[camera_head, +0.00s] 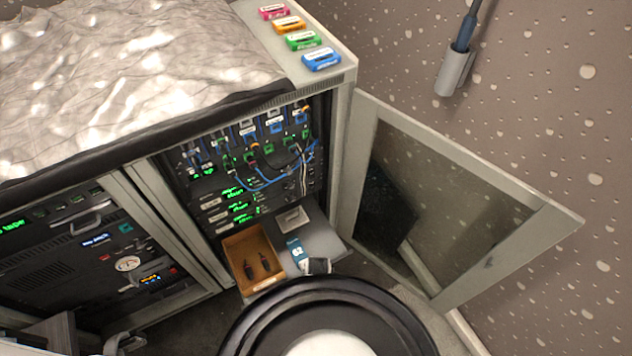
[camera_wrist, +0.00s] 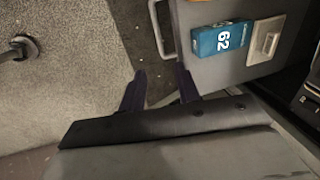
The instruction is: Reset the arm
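My gripper (camera_wrist: 161,84) shows in the wrist view as two dark fingers with a clear gap between them. It is open and nothing shows between the fingers. Beyond the fingertips is the edge of a grey pulled-out shelf (camera_wrist: 205,75) with a loop handle (camera_wrist: 160,28). In the camera_head view a large black ring with a white centre, part of my own body, fills the bottom middle; I cannot make out the fingers there.
A blue box marked 62 (camera_head: 297,250) and a pale plate (camera_head: 291,219) lie on the shelf. A wooden tray (camera_head: 236,249) beside it holds dark objects. The cabinet's glass door (camera_head: 455,190) stands open at right. Coloured cassette-like pieces (camera_head: 302,41) sit on top.

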